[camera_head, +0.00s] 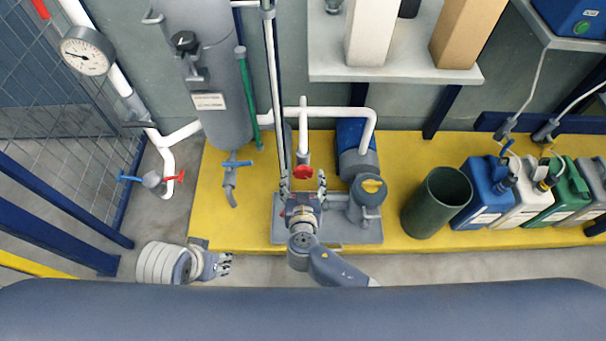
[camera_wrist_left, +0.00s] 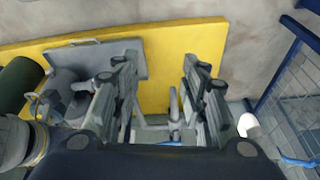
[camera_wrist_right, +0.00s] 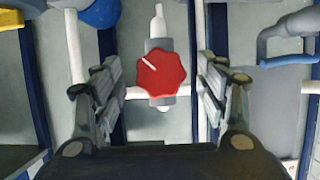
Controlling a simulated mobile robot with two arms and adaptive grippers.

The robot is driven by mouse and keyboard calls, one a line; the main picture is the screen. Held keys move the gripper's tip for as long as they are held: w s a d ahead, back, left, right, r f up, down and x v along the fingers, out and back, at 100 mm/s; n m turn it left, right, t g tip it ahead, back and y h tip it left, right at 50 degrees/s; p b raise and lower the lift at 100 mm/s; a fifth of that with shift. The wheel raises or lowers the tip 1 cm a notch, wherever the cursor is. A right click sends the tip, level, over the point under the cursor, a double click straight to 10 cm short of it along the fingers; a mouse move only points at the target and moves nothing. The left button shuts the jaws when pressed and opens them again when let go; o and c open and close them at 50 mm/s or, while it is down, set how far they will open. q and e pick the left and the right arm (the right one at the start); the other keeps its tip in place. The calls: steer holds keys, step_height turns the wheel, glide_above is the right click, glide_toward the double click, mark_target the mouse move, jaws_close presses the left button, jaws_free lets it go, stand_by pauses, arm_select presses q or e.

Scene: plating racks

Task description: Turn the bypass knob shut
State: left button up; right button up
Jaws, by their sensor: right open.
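The red bypass knob (camera_head: 303,173) sits on a short valve on the white pipe. In the right wrist view the knob (camera_wrist_right: 165,80) is lobed, and its white mark points to the upper left. My right gripper (camera_head: 303,184) is open, with one finger on each side of the knob in both views. In the right wrist view gaps show between the knob and both fingers (camera_wrist_right: 158,85). How deep the fingers reach cannot be told. My left gripper (camera_head: 224,264) is low at the left, away from the knob. Its fingers (camera_wrist_left: 160,65) are apart and empty.
A pump (camera_head: 357,150) stands right of the knob on the yellow platform (camera_head: 260,217). A grey tank (camera_head: 210,75) with a blue-handled tap (camera_head: 236,163) is at left. A dark green bin (camera_head: 435,203) and several canisters (camera_head: 487,190) stand at right. A shelf (camera_head: 394,66) hangs above.

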mark_target(303, 175)
arm_select(q)
steer(key=shift+v, duration=1)
arm_select(e)
steer(key=shift+x, duration=1.6)
steer(key=c, duration=1.1)
steer(key=shift+f+b, duration=0.2)
steer(key=shift+b, duration=0.65)
steer(key=shift+n+h+b, duration=0.4)
steer(key=shift+b, duration=0.3)
steer(key=n+h+b, duration=0.1)
steer(key=n+b, duration=0.1)
steer(key=n, duration=0.1)
steer(key=shift+d+r+h, duration=0.1)
steer(key=shift+r+h, duration=0.1)
steer(key=shift+h, duration=0.2)
arm_select(q)
steer(key=w+d+r+t+h, duration=0.1)
steer(key=w+d+r+t, duration=0.1)
steer(key=w, duration=0.4)
steer(key=w+d+r+t, duration=0.1)
steer(key=w+r+t, duration=0.2)
steer(key=w+t, duration=0.2)
steer(key=shift+w+d+h, duration=0.4)
steer(key=shift+r, duration=0.1)
